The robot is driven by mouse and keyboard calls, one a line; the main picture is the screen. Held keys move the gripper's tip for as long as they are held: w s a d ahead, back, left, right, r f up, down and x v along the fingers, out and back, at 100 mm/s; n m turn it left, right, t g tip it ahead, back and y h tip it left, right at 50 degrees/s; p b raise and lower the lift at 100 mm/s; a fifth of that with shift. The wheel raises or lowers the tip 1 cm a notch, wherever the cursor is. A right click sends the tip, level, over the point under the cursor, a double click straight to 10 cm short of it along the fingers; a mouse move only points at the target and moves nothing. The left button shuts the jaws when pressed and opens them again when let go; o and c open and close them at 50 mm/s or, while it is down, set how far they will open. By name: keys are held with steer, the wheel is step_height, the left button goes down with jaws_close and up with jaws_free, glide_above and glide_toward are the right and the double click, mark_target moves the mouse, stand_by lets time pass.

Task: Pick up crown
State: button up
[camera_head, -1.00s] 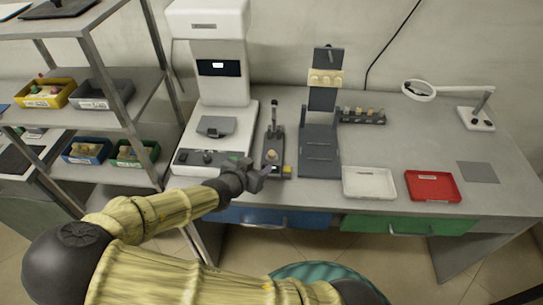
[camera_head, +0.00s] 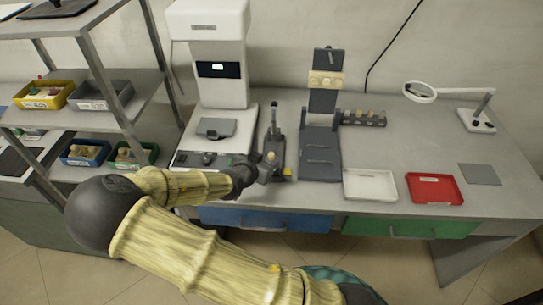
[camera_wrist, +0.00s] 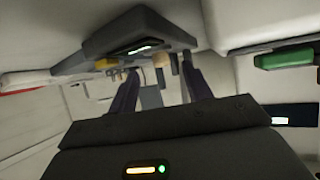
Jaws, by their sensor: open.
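The crown looks to be a small beige, tooth-like piece (camera_head: 271,156) on a dark grey stand (camera_head: 274,140) with an upright lever, between the white machine and the dark grey rack. It also shows in the wrist view as a beige piece (camera_wrist: 161,60), beyond and between the two dark fingers. My gripper (camera_head: 264,171) is at the front left of the stand, close to the crown. In the wrist view my gripper (camera_wrist: 161,82) is open, with nothing clearly held. Whether a finger touches the crown cannot be told.
The white machine (camera_head: 213,130) stands close on the left, and the dark grey rack (camera_head: 320,150) close on the right. A white tray (camera_head: 370,185) and a red tray (camera_head: 434,188) lie further right. A shelf with bins (camera_head: 90,118) stands at far left.

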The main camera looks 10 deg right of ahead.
mark_target(270, 157)
steer(key=x, duration=0.3)
steer(key=shift+w, duration=0.15)
stand_by(0.3)
jaws_close()
